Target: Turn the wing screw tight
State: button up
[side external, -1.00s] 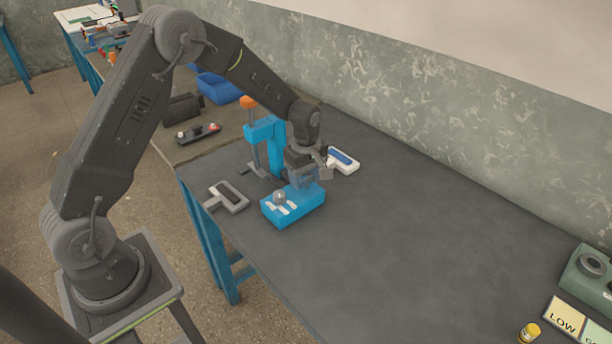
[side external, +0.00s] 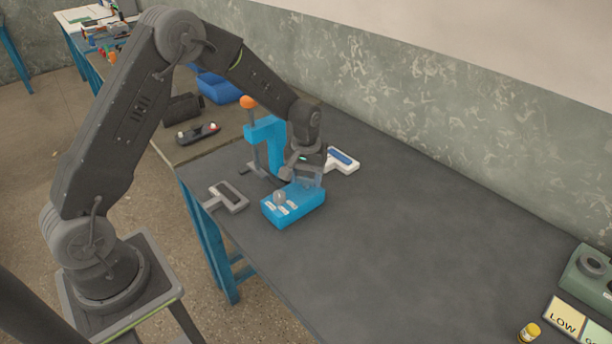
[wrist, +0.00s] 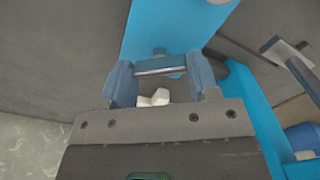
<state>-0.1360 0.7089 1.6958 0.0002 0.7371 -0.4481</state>
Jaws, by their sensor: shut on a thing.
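A blue box (side external: 298,212) with a grey round knob (side external: 280,197) and small white labels sits on the dark table in the side view. My gripper (side external: 311,181) points down over the far right part of this box. The blue box (wrist: 185,22) fills the top middle of the wrist view. In the side view the screw is hidden by the fingers and wrist.
A blue stand with an orange knob (side external: 248,102) rises just behind my gripper. A white-and-blue handheld device (side external: 343,160) lies right of it, and a grey device (side external: 228,197) lies left of the box. The table's right half is mostly clear.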

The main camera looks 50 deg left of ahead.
jog(key=m, duration=0.6)
jog(key=shift+m, duration=0.4)
dwell(0.4)
jog(key=o, duration=0.9)
jog(key=shift+r, duration=6.9)
